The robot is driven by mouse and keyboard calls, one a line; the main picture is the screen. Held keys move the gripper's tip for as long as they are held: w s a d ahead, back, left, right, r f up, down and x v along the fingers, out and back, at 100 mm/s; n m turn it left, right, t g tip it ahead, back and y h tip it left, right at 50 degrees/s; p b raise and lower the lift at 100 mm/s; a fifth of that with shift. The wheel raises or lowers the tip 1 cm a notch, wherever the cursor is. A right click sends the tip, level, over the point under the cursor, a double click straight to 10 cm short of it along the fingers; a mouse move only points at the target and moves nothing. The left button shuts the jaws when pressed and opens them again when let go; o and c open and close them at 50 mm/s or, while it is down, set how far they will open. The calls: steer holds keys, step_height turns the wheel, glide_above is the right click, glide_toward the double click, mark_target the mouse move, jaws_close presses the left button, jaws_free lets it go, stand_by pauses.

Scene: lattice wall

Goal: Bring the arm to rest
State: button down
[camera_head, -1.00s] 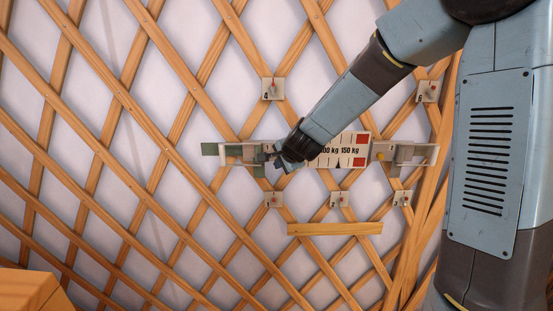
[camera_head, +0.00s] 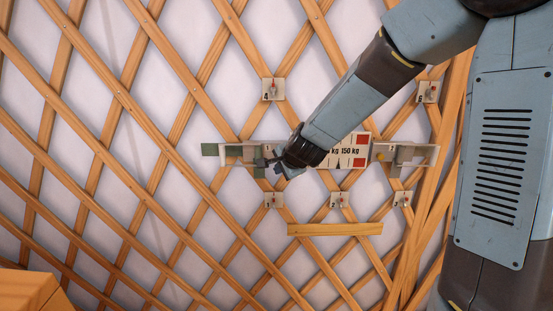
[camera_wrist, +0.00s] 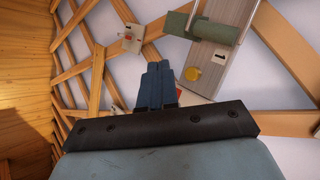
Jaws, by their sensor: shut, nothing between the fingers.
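My arm reaches from the upper right across the lattice wall in the head view. My gripper (camera_head: 276,162) is in front of the left part of a pale wall fixture with a scale plate (camera_head: 348,150). In the wrist view the blue fingers of my gripper (camera_wrist: 158,70) lie side by side, shut, with nothing held. Whether the fingers touch the fixture cannot be told from the head view. My wrist hides the left part of the scale plate.
The wooden lattice (camera_head: 150,120) fills the wall. A wooden ledge (camera_head: 335,229) sits below.

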steer(key=shift+s, duration=0.1)
steer(key=s+d+r+n+g+h, duration=0.1)
steer(key=s+d+r+n, duration=0.2)
steer(key=s+d, duration=0.3)
steer(key=s+d+r+n+g+h, duration=0.1)
steer(key=s+d+r+n, duration=0.3)
steer(key=s, duration=1.1)
steer(key=s+d+r+n+g+h, duration=0.1)
steer(key=s+d+r+n, duration=0.3)
steer(key=s+d, duration=0.6)
steer(key=shift+s+r+g+h, duration=0.3)
steer(key=shift+s+r, duration=0.1)
steer(key=shift+r, duration=0.35)
